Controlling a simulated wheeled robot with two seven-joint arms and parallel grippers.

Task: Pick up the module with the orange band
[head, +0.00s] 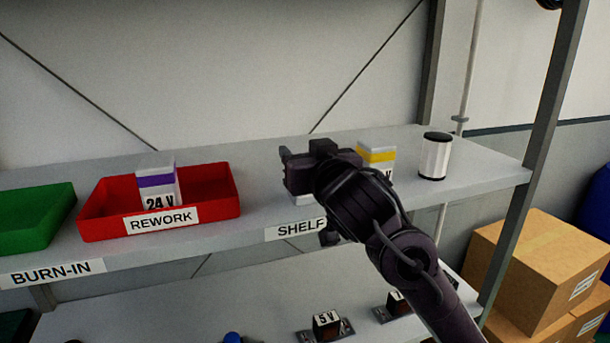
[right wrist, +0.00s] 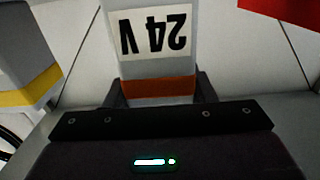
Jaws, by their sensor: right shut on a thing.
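The module with the orange band (right wrist: 157,88) is a white block with a 24 V label, which reads upside down in the right wrist view. My right gripper (right wrist: 160,94) is shut on it, with one finger on each side near the orange band. In the head view my right gripper (head: 312,168) is over the upper shelf and hides nearly all of this module; only a small pale part (head: 303,200) shows below it. I cannot tell whether the module touches the shelf. My left gripper is not in view.
A yellow-banded module (head: 377,155) and a white cylinder with black ends (head: 435,157) stand right of my gripper. A red REWORK tray (head: 218,190) holds a purple-banded 24 V module (head: 158,185). A green tray (head: 40,215) is at far left. The lower shelf holds small parts.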

